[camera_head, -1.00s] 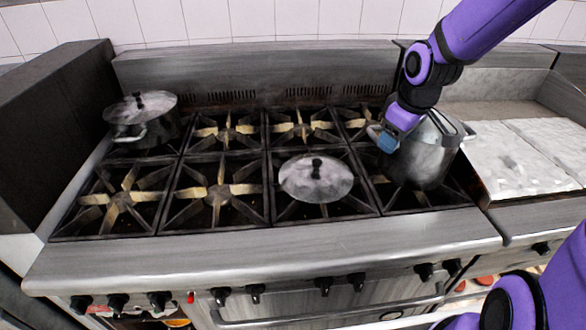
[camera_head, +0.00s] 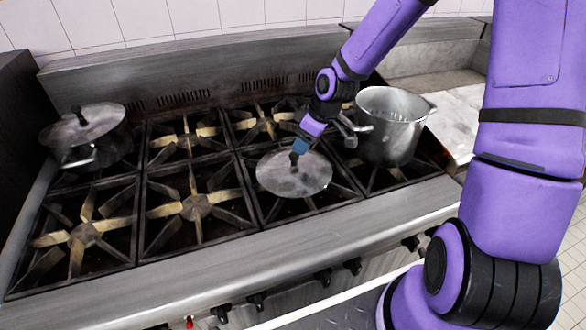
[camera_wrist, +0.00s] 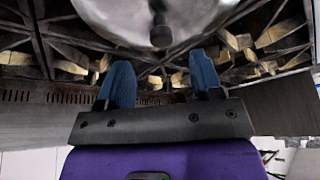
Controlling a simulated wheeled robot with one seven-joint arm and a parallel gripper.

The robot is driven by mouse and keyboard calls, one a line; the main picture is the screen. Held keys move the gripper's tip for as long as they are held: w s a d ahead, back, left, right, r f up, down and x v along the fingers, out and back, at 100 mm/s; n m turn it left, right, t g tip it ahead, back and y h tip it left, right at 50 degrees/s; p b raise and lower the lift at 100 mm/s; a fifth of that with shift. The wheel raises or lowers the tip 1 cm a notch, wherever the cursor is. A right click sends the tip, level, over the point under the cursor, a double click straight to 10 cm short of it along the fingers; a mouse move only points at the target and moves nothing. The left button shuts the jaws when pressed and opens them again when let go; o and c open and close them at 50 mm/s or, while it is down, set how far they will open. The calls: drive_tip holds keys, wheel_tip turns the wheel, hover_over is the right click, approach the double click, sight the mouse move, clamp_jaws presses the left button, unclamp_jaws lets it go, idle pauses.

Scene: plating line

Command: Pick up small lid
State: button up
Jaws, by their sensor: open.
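A round metal lid (camera_head: 310,182) with a dark knob lies on a front burner grate, left of the open pot. In the wrist view the lid (camera_wrist: 125,14) fills the top middle, its knob (camera_wrist: 161,36) just beyond the fingertips. My gripper (camera_head: 299,148) is over the lid, close to the knob, which it partly covers in the head view. In the wrist view my gripper's (camera_wrist: 161,75) blue fingers are apart with nothing between them. Whether the fingers touch the lid cannot be told.
An open metal pot (camera_head: 392,135) with side handles stands right of the lid, close to my arm. A lidded pot (camera_head: 88,140) sits at the back left of the stove (camera_head: 215,255). Several burners between them are bare. A counter lies at the right.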

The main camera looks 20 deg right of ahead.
sight(295, 154)
drive_tip(key=shift+x, duration=3.55)
drive_tip(key=shift+a+r, duration=0.1)
drive_tip(key=shift+a, duration=0.05)
drive_tip(key=shift+c, duration=0.4)
drive_tip(key=shift+w, duration=0.1)
clamp_jaws()
